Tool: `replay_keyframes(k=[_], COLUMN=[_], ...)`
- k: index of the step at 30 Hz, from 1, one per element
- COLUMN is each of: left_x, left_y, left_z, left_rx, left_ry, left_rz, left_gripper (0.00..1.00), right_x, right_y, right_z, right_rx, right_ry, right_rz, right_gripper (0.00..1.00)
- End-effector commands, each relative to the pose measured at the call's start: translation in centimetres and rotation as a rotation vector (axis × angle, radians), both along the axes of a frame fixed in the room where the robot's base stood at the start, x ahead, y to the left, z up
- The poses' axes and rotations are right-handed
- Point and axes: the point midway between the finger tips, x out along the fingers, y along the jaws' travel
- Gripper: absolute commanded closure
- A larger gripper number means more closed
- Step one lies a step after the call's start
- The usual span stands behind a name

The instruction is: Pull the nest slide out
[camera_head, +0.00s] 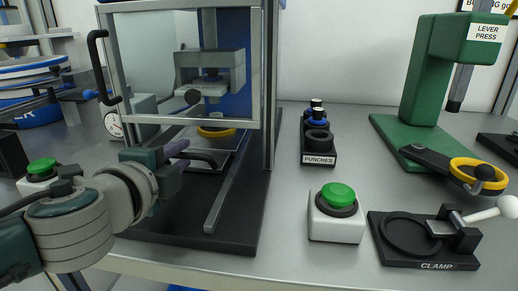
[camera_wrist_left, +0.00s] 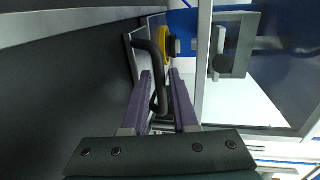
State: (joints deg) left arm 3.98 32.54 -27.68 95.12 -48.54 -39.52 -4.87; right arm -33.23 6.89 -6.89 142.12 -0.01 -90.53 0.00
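The nest slide (camera_head: 222,142) is a plate with a yellow ring (camera_head: 216,132) inside the guarded press, and a black bar handle (camera_head: 203,156) sticks out at its front. The ring (camera_wrist_left: 166,44) and handle (camera_wrist_left: 162,70) also show in the left wrist view. My left gripper (camera_head: 182,152) has reached the handle from the left. In the left wrist view the purple fingers of my left gripper (camera_wrist_left: 161,78) stand apart, one on each side of the handle, with small gaps showing. My right gripper is in neither view.
The clear guard (camera_head: 185,62) with its black side handle (camera_head: 100,68) is above the slide. The dark base (camera_head: 233,215) is bare in front. To the right are a green button box (camera_head: 337,228), punches rack (camera_head: 318,152), clamp (camera_head: 412,262) and green lever press (camera_head: 425,95).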

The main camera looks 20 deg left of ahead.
Motion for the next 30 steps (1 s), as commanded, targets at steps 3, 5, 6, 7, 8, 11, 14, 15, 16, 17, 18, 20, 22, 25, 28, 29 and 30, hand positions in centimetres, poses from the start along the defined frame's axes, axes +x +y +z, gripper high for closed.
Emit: replay_keyframes(k=[3, 5, 6, 7, 8, 11, 14, 15, 16, 17, 18, 20, 22, 25, 28, 29, 30], left_x=[0.42, 0.46, 0.47, 0.45, 0.46, 0.45, 0.44, 0.44, 0.43, 0.43, 0.42, 0.42, 0.42, 0.42, 0.41, 0.41, 0.41], left_y=[0.06, 0.07, 0.06, 0.07, 0.07, 0.07, 0.07, 0.07, 0.07, 0.07, 0.07, 0.07, 0.08, 0.08, 0.08, 0.08, 0.08], left_z=[-0.11, -0.11, -0.11, -0.11, -0.10, -0.09, -0.09, -0.09, -0.09, -0.09, -0.10, -0.10, -0.10, -0.10, -0.10, -0.11, -0.11], left_rx=[-0.001, -0.001, -0.001, -0.001, -0.001, -0.001, -0.001, -0.001, -0.001, -0.001, -0.001, -0.001, -0.001, -0.001, -0.001, -0.001, -0.001], left_ry=[0.001, 0.001, 0.001, 0.001, 0.001, 0.001, 0.001, 0.001, 0.001, 0.001, 0.001, 0.001, 0.001, 0.001, 0.001, 0.001, 0.001], left_rz=[-0.001, -0.001, -0.001, -0.001, -0.001, -0.001, -0.001, -0.001, -0.001, -0.001, -0.001, -0.001, 0.000, 0.000, 0.000, 0.000, 0.000], left_gripper=[0.73, 0.73, 0.73, 0.73, 0.73, 0.76, 0.87, 0.92, 0.95, 0.99, 1.00, 1.00, 1.00, 1.00, 1.00, 1.00, 1.00], right_x=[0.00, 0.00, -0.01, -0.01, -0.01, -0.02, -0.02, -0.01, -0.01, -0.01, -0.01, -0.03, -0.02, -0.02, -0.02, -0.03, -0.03], right_y=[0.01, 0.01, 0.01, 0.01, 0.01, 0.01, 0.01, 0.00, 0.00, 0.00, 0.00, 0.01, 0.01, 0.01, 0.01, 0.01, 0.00], right_z=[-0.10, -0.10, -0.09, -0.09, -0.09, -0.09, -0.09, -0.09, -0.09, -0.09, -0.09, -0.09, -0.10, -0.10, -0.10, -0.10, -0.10], right_rx=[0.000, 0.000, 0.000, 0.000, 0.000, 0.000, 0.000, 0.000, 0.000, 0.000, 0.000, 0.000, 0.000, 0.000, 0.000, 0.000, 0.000], right_ry=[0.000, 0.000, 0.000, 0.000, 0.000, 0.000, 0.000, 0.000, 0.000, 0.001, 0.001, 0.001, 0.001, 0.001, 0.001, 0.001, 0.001], right_rz=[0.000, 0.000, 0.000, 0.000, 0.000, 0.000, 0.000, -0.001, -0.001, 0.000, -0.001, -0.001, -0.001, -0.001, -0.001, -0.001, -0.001], right_gripper=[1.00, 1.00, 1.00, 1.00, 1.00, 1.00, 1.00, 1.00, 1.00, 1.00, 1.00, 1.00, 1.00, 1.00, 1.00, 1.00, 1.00])
